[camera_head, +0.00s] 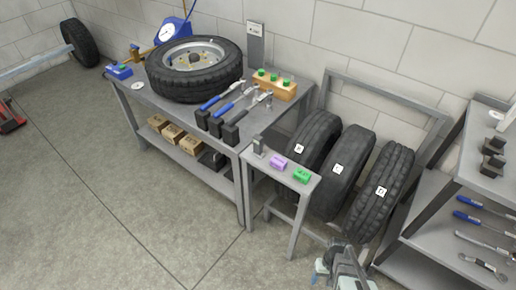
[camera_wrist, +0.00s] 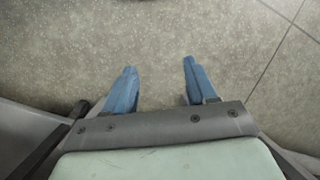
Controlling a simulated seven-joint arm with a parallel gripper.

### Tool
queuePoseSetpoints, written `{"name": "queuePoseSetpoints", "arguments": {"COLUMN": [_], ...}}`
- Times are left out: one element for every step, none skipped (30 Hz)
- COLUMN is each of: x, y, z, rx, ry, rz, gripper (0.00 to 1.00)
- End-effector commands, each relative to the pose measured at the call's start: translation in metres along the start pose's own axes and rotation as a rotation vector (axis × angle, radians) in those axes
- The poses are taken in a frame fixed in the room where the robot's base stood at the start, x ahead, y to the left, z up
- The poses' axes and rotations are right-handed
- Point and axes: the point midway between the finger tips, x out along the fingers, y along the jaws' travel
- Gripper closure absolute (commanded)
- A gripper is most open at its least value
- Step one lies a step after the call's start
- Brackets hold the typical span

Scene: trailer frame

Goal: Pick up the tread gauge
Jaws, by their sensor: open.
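No thing is clearly marked as the tread gauge. A small upright grey device (camera_head: 258,147) on the left end of the small stand (camera_head: 283,168) may be it, but it is too small to tell. A purple block (camera_head: 278,163) and a green block (camera_head: 301,175) lie to its right on the same stand. My gripper (camera_wrist: 159,72) is open and empty, its two blue fingers apart over bare concrete floor. My arm's end shows at the bottom of the head view, in front of and below the stand; the fingertips are not clear there.
A workbench (camera_head: 185,113) left of the stand holds a wheel (camera_head: 195,68), blue-handled tools (camera_head: 232,103) and a wooden block with green-topped pieces (camera_head: 268,83). Tires (camera_head: 340,172) stand in a rack right behind the stand. A shelf (camera_head: 430,238) is at right. The left floor is mostly open.

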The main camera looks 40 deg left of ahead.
Motion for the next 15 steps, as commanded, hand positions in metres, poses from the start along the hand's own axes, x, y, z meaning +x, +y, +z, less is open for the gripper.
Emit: {"name": "queuePoseSetpoints", "arguments": {"x": [-0.003, -0.004, -0.007, -0.009, -0.011, -0.013, -0.015, -0.018, -0.021, -0.024, -0.027, -0.032, -0.035, -0.039, -0.045], "y": [-0.013, -0.021, -0.031, -0.039, -0.047, -0.059, -0.068, -0.077, -0.09, -0.1, -0.11, -0.123, -0.133, -0.143, -0.157], "z": [-0.018, -0.025, -0.035, -0.043, -0.051, -0.06, -0.068, -0.075, -0.084, -0.091, -0.098, -0.106, -0.112, -0.119, -0.127], "rx": [-0.041, -0.065, -0.095, -0.119, -0.142, -0.174, -0.198, -0.221, -0.252, -0.278, -0.301, -0.332, -0.356, -0.38, -0.411], "ry": [0.015, 0.023, 0.033, 0.042, 0.05, 0.061, 0.069, 0.078, 0.088, 0.095, 0.103, 0.112, 0.118, 0.125, 0.134], "rz": [0.007, 0.009, 0.013, 0.017, 0.019, 0.023, 0.025, 0.027, 0.03, 0.032, 0.034, 0.037, 0.04, 0.042, 0.044], "gripper": [0.44, 0.44, 0.44, 0.44, 0.44, 0.44, 0.44, 0.44, 0.44, 0.44, 0.44, 0.44, 0.44, 0.44, 0.44]}}
